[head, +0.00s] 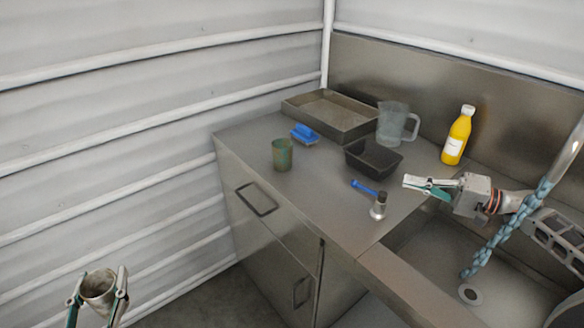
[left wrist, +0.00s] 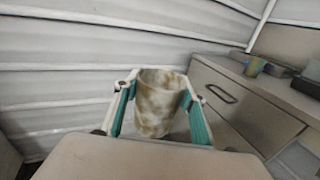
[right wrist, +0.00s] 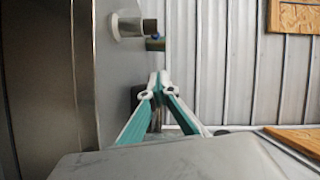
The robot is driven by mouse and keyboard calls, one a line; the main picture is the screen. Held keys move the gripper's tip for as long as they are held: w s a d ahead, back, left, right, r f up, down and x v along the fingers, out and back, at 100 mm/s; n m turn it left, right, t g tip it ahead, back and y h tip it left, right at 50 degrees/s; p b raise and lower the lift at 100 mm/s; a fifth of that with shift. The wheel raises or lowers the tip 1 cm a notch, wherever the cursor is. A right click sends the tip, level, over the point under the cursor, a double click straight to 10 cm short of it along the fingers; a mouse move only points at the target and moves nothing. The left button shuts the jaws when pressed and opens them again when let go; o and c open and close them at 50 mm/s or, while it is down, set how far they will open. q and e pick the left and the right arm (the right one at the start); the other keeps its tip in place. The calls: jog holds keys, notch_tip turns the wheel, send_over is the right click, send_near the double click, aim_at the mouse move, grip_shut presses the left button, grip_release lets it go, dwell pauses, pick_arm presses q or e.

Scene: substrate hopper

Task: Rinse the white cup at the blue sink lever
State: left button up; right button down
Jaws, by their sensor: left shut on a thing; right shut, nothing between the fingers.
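The white cup (head: 99,291) is blotched with brown stains. My left gripper (head: 97,295) is shut on it, off to the left of the counter and clear of it; the cup also shows upright between the fingers in the left wrist view (left wrist: 160,103). The blue lever (head: 364,187) points up and left from a metal base (head: 378,208) beside the sink (head: 425,262). My right gripper (head: 408,182) is shut and empty, just right of the lever and seemingly apart from it. Pale blue blobs (head: 505,235), looking like running water, trail from the chrome spout (head: 567,152) to near the drain (head: 470,293).
On the counter stand a green-brown cup (head: 282,154), a blue brush or sponge (head: 304,133), a metal tray (head: 293,104), a black tub (head: 374,167), a clear jug (head: 390,125) and a yellow bottle (head: 457,138). The counter's front left is bare.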

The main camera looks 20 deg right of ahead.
aim_at(368, 190)
pick_arm(q)
jog(key=shift+f, duration=0.1)
pick_arm(e)
jog(key=x, duration=0.8)
jog(key=shift+w+a, duration=0.1)
pick_arm(q)
jog(key=shift+r, duration=0.35)
pick_arm(e)
jog(key=shift+s+a+f, duration=0.25)
jog(key=shift+s+a, duration=0.55)
jog(key=shift+a, duration=0.3)
jog(key=shift+s+a+f, duration=0.15)
jog(key=shift+s+a, duration=0.15)
jog(key=shift+a, duration=0.2)
pick_arm(q)
jog(key=shift+r, duration=0.1)
